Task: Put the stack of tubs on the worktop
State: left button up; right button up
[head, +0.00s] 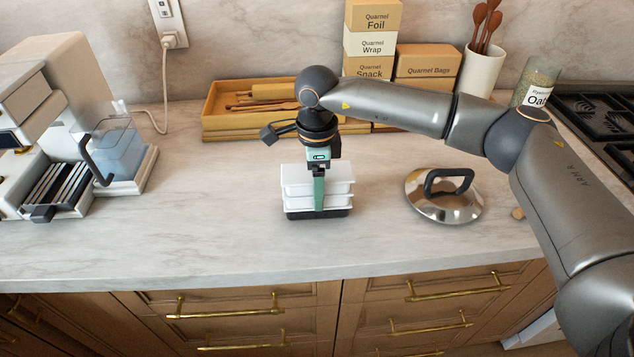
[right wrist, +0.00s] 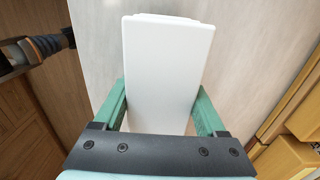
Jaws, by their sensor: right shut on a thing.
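The stack of tubs (head: 340,186) is several white tubs with a black one at the bottom. It stands upright at the middle of the worktop (head: 225,235), on it or just above it; I cannot tell if the base touches. My right gripper (head: 319,195) comes down from above, with a green finger against the near side of the stack. In the right wrist view the white top (right wrist: 168,70) of the stack sits between both green fingers of the gripper (right wrist: 160,112), which are shut on it. My left gripper is not in view.
A pot lid (head: 445,197) lies to the right of the stack. A coffee machine (head: 60,120) stands at the left. A wooden tray (head: 225,125), boxes (head: 428,62), and a utensil crock (head: 481,75) are behind. The worktop left of the stack is clear.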

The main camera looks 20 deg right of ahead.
jog(key=shift+f, duration=0.15)
jog(key=o, duration=1.5)
jog(key=shift+r, duration=0.3)
notch_tip(320, 180, up, 12)
jog(key=shift+f+b, duration=0.1)
jog(key=shift+b, duration=0.7)
